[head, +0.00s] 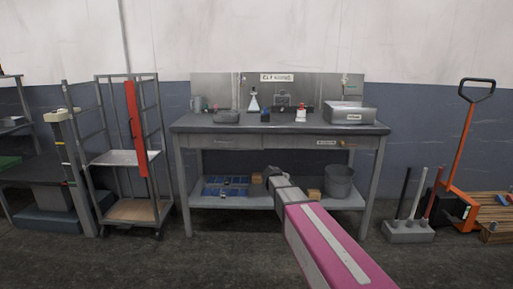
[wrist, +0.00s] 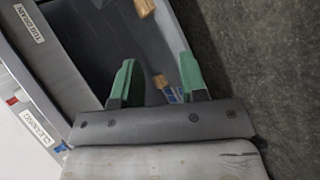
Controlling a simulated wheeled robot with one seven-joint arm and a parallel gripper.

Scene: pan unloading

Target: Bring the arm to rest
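My arm reaches forward from the lower right of the head view toward the workbench (head: 277,127). Its far end is in front of the bench's lower shelf (head: 340,202). In the wrist view my gripper (wrist: 156,78) shows two green fingers set wide apart, with nothing held between them. Behind the fingers the wrist view shows the bench's front edge, a drawer label and the shelf area, seen tilted. In the head view the fingers are too small and hidden to make out.
On the bench top stand a metal box (head: 351,114), a flask (head: 253,103) and a grey pot (head: 226,116). The shelf holds a blue tray (head: 226,186) and a bucket (head: 339,180). A wheeled rack (head: 127,158) stands left, a pallet jack (head: 461,150) right. Floor in front is clear.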

